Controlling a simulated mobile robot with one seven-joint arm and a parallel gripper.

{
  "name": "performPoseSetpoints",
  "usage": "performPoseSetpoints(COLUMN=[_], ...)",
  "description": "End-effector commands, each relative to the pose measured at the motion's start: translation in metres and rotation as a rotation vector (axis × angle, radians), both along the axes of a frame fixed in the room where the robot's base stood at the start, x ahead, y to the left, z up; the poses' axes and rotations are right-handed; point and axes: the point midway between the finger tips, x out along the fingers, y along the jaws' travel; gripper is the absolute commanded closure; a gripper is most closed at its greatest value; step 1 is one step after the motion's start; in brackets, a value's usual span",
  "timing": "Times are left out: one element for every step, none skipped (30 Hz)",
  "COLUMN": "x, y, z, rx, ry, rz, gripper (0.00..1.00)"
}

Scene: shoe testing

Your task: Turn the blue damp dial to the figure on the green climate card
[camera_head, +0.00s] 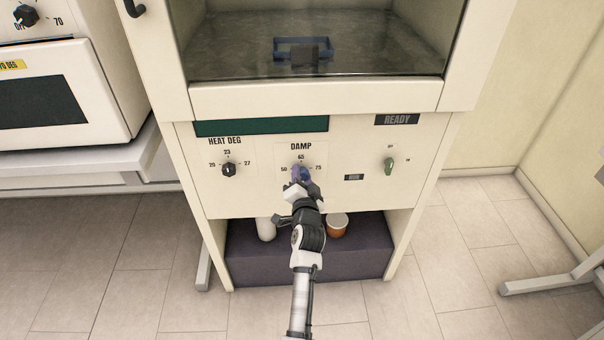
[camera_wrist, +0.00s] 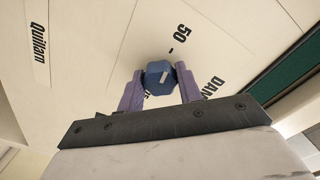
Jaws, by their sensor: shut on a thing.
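The blue damp dial (camera_head: 301,170) is on the cream front panel, under the word DAMP, with 50 on its left, 65 above and 75 on its right. In the wrist view the blue dial (camera_wrist: 157,73) sits between the two purple fingers of my gripper (camera_wrist: 159,86), which is shut on it. A short pale mark shows on its face; I cannot tell for sure which figure it points to. In the head view my gripper (camera_head: 301,179) partly covers the dial. I cannot make out a green climate card with a figure.
A dark green strip (camera_head: 262,127) without readable figures runs above the dials. The black heat dial (camera_head: 229,170) is to the left, a green knob (camera_head: 389,166) to the right. A white container (camera_head: 266,229) and an orange-brown cup (camera_head: 337,225) stand below.

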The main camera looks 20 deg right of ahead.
Motion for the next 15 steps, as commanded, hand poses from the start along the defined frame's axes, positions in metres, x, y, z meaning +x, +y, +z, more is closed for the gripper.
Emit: performPoseSetpoints(x=[-0.0002,-0.0002,-0.0002,-0.0002,-0.0003,-0.0003,-0.0003,-0.0003,-0.0003,-0.0003,-0.0003,-0.0003,-0.0003,-0.0003,-0.0004], y=[0.0002,0.0002,0.0002,0.0002,0.0002,0.0001,0.0001,0.0001,0.0001,0.0,-0.0001,0.0,0.0,-0.0001,-0.0002], z=[0.0012,0.0012,0.0012,0.0011,0.001,0.0008,0.0006,0.0006,0.0003,0.0002,0.0,-0.0001,-0.0003,-0.0004,-0.0004], rx=[0.024,0.04,0.056,0.068,0.079,0.09,0.098,0.106,0.113,0.118,0.122,0.126,0.129,0.131,0.133], ry=[-0.006,-0.011,-0.016,-0.02,-0.023,-0.026,-0.028,-0.03,-0.033,-0.034,-0.034,-0.035,-0.036,-0.037,-0.037], rz=[0.0,0.001,0.0,0.0,0.0,0.0,0.0,0.0,0.0,0.0,-0.001,-0.001,-0.001,-0.001,-0.001], gripper=[0.88,0.88,0.88,0.88,0.88,0.88,0.88,0.88,0.88,0.88,0.88,0.88,0.88,0.88,0.88])
